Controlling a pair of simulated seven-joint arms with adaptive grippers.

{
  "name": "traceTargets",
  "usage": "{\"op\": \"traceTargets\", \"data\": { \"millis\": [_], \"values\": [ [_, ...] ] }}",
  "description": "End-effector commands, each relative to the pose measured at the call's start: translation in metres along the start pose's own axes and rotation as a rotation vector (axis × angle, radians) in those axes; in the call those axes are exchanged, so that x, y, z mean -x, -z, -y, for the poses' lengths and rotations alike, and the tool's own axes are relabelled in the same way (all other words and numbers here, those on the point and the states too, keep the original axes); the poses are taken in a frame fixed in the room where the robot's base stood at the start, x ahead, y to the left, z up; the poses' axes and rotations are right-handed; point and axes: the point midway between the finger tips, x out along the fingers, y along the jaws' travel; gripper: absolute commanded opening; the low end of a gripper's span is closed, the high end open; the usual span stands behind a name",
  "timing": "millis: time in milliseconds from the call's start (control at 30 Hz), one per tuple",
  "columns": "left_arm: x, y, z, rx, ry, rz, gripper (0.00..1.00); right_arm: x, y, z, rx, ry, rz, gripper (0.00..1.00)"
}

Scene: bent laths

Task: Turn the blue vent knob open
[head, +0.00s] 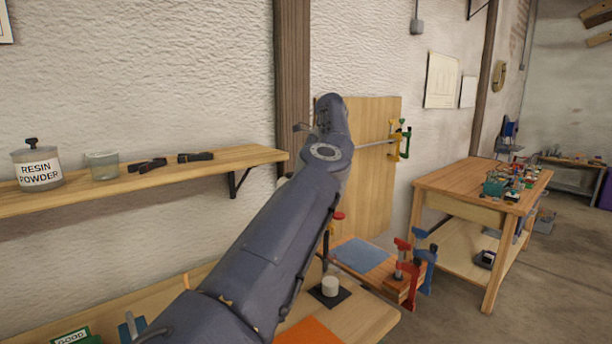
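I cannot make out a blue vent knob in the head view. One of my arms, apparently the left, rises from the bottom edge to the wall side and covers the middle of the picture. Its far end is in front of an upright wooden board (384,120). A small dark part sticks out left of that end, but I cannot tell what it is. No gripper fingers show clearly; the hand seems hidden behind the arm. My other gripper is not in the picture.
A wall shelf (215,166) holds a resin powder jar (38,166), a glass (102,165) and dark tools. Below are a bench (362,318) with a white cylinder (330,286), a blue mat (362,255) and red and blue clamps (425,264). A workbench (465,182) stands right.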

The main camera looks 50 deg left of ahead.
Motion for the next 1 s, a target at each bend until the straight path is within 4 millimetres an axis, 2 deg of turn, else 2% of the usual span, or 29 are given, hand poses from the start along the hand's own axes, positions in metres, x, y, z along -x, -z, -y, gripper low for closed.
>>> {"op": "traceTargets", "data": {
  "millis": [200,233,500,800,1000],
  "values": [
    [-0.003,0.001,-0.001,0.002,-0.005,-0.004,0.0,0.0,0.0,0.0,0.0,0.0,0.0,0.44],
    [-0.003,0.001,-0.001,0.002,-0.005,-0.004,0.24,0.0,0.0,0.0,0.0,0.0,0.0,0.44],
    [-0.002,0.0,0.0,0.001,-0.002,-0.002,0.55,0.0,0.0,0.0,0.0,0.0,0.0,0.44],
    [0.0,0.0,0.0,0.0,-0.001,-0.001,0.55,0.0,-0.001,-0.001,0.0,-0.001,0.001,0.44],
    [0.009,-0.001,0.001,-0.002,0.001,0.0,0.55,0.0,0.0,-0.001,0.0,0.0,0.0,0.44]
  ]
}}
